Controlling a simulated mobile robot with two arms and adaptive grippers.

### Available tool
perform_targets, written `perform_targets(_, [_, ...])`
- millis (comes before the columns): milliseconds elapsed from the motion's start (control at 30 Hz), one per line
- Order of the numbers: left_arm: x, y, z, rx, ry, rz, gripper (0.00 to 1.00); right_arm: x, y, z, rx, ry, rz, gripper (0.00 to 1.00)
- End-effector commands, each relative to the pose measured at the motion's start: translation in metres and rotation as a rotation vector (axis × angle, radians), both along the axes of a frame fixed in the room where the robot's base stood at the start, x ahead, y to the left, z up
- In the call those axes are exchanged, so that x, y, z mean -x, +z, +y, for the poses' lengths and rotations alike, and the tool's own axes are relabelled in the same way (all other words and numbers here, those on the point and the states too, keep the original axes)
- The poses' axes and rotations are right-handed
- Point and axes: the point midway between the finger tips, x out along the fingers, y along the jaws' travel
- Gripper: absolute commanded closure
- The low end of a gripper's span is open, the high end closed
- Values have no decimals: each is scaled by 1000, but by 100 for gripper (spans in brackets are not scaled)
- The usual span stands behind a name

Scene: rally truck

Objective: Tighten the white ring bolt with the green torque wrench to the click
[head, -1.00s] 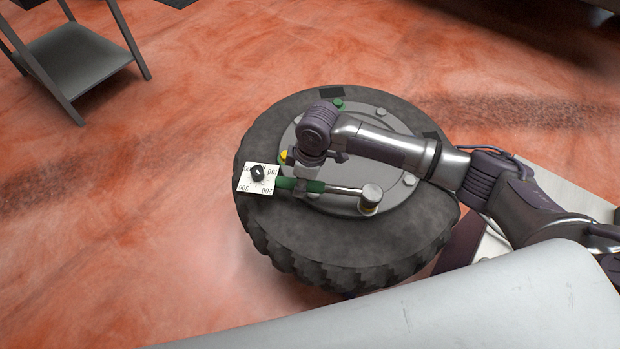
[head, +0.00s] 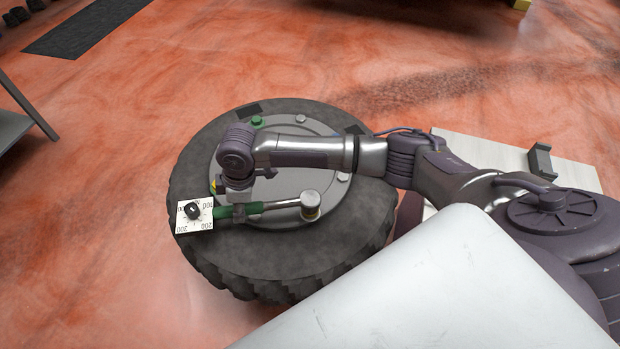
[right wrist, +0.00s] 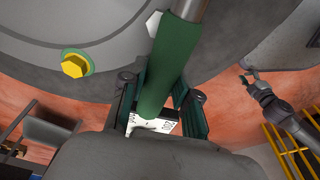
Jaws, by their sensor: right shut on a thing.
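The green torque wrench lies across the wheel hub (head: 226,151), its green handle (head: 236,210) to the left and its round head (head: 310,200) at the hub's right front edge. A white dial card (head: 194,216) is at its handle end. My right gripper (head: 240,198) is shut on the handle; the right wrist view shows the handle (right wrist: 172,65) between its fingers. The head sits over a bolt position with a pale ring edge under it; the bolt itself is hidden, so I cannot confirm its colour. A small gripper (right wrist: 250,74), likely my left, shows in the right wrist view, jaws unclear.
The hub has a green bolt (head: 257,121), a yellow bolt (right wrist: 75,66) with a green ring, and grey ones. The black tyre (head: 270,262) lies flat. A grey stand (head: 12,128) is at the left. A pale board (head: 520,160) is at the right.

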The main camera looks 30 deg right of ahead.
Motion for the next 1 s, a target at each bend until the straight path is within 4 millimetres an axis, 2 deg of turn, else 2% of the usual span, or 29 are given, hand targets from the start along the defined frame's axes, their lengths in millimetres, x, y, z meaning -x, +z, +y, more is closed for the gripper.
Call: perform_targets(1000, [1, 0, 0, 0, 0, 3, 60, -31, 1, -16, -2, -204, -3, 100])
